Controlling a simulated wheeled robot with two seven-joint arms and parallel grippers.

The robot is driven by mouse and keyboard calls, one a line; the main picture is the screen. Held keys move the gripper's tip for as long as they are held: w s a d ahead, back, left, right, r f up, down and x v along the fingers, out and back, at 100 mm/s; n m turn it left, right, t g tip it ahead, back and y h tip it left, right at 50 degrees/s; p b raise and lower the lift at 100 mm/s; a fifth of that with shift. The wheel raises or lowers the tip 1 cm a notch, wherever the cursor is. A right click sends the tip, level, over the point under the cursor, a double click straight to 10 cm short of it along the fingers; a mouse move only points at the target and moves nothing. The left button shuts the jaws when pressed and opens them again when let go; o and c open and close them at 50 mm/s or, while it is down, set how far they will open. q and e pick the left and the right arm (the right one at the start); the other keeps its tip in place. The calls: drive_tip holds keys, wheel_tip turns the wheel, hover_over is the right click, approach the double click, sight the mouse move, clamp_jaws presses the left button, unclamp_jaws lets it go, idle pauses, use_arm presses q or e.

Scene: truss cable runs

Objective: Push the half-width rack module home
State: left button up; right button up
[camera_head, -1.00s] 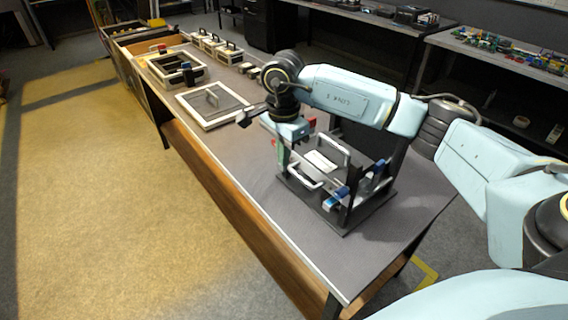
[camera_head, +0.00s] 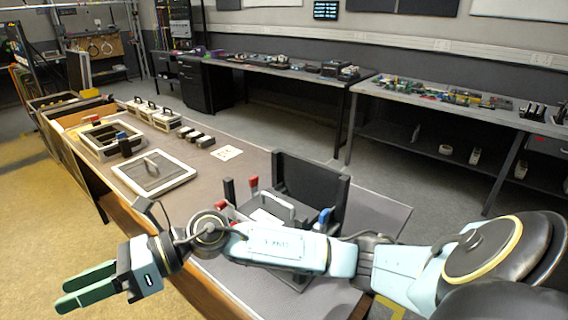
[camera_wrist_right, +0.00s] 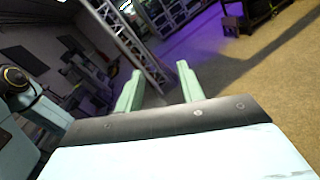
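The black rack (camera_head: 325,185) stands on the bench and is partly hidden behind my right arm. A module with a pale handle (camera_head: 279,207) sits in it. I cannot tell how deep the module sits. Red (camera_head: 253,182) and blue (camera_head: 324,216) parts show at the rack's sides. My right gripper (camera_head: 62,294) is open and empty, away from the rack, past the bench's near left edge and over the floor. Its two green fingers stand apart in the right wrist view (camera_wrist_right: 160,69), with only floor and background beyond. My left gripper is not in view.
A framed panel with a handle (camera_head: 153,171) and an open-topped box (camera_head: 103,139) lie on the bench left of the rack. Several small cases (camera_head: 153,113), dark blocks (camera_head: 195,137) and a white card (camera_head: 227,153) are farther back.

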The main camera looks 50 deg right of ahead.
drive_tip(key=w+d+r+m+t+h, duration=0.15)
drive_tip(key=d+m+t+h, duration=0.25)
drive_tip(key=m+t, duration=0.6)
drive_tip(key=w+d+r+m+t+h, duration=0.15)
drive_tip(key=d+m+t+h, duration=0.35)
drive_tip(key=m, duration=1)
drive_tip(key=s+d+f+m+g+h, duration=0.4)
drive_tip(key=d+f+m+h, duration=0.5)
drive_tip(key=f+m, duration=0.4)
drive_tip(key=s+d+f+m+g, duration=0.1)
drive_tip(key=s+f+m+g, duration=0.8)
drive_tip(key=s+f, duration=1.05)
drive_tip(key=s+f+n+g, duration=0.1)
drive_tip(key=s+f+g, duration=0.1)
drive_tip(key=f, duration=0.8)
drive_tip(key=s+f+n+g, duration=0.1)
drive_tip(key=s+f+g, duration=0.1)
drive_tip(key=f, duration=0.8)
drive_tip(key=s+d+f+g, duration=0.1)
drive_tip(key=s+d+f, duration=0.2)
drive_tip(key=s+f, duration=1)
drive_tip(key=shift+s+y, duration=0.3)
drive_tip(key=shift+s, duration=0.9)
drive_tip(key=shift+w, duration=0.15)
